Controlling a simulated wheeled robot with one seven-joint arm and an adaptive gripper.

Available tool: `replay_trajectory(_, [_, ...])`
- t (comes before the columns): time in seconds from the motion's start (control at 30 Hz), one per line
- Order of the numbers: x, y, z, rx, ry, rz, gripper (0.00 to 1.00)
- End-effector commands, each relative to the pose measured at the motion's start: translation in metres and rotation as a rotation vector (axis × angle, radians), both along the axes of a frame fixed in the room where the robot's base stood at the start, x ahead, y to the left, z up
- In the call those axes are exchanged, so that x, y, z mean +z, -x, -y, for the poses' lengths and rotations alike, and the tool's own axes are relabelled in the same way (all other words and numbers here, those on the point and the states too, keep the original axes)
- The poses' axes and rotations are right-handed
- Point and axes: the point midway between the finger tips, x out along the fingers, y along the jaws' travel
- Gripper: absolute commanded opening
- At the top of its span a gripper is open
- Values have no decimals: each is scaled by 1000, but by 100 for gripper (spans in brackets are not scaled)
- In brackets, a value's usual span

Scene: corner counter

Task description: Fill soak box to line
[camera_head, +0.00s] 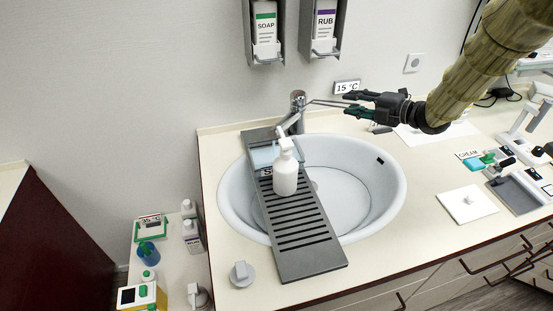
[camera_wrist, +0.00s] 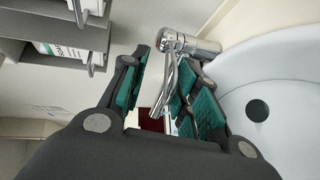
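A chrome tap (camera_head: 297,112) stands at the back of the round white sink (camera_head: 385,205). Its thin lever points right toward my gripper (camera_head: 352,104). In the wrist view my gripper (camera_wrist: 165,95) has its green-padded fingers apart, with the lever of the tap (camera_wrist: 168,70) in the gap between them; contact is unclear. A pale blue see-through box, seemingly the soak box (camera_head: 262,157), sits on the grey slatted rack (camera_head: 308,250) across the sink, under the tap's spout. A white pump bottle (camera_head: 285,178) partly hides it. Its line and water level cannot be made out.
A SOAP dispenser (camera_head: 265,28) and a RUB dispenser (camera_head: 325,25) hang on the wall. A 15 °C sign (camera_head: 347,87) is behind my gripper. A grey knob (camera_head: 242,273) stands at the counter's front left. A white square (camera_head: 467,203) lies right of the sink.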

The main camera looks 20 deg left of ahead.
Motion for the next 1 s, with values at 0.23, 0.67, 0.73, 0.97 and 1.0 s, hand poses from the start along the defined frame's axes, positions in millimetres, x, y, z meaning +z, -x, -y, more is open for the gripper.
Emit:
replay_trajectory(0.23, [-1,0,0,0,0,0,30])
replay_trajectory(0.67, [-15,1,3,0,0,0,30])
replay_trajectory(0.73, [-18,2,4,0,0,0,30])
replay_trajectory(0.97, [-26,3,6,0,0,0,30])
replay_trajectory(1.0, [-28,3,6,0,0,0,30])
